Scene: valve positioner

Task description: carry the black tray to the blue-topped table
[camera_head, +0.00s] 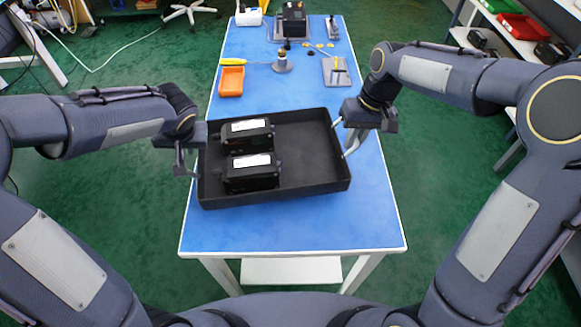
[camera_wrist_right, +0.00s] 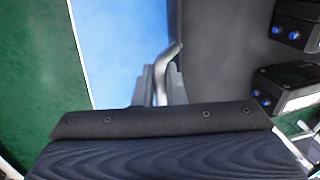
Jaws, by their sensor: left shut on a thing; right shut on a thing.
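The black tray (camera_head: 310,175) is over the near half of the blue-topped table (camera_head: 335,228); I cannot tell whether it touches the top. Two black boxes with white labels, a far one (camera_head: 246,133) and a near one (camera_head: 251,173), are in its left half. My left gripper (camera_head: 186,168) is shut on the handle at the tray's left end. My right gripper (camera_head: 345,138) is shut on the silver handle at its right end. The right wrist view shows this handle (camera_wrist_right: 168,62) between the fingers, beside the tray's dark wall (camera_wrist_right: 215,75).
An orange bin (camera_head: 231,82), a yellow-handled tool (camera_head: 233,62), a grey plate (camera_head: 336,71) and a black device (camera_head: 293,20) stand on the table's far half.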

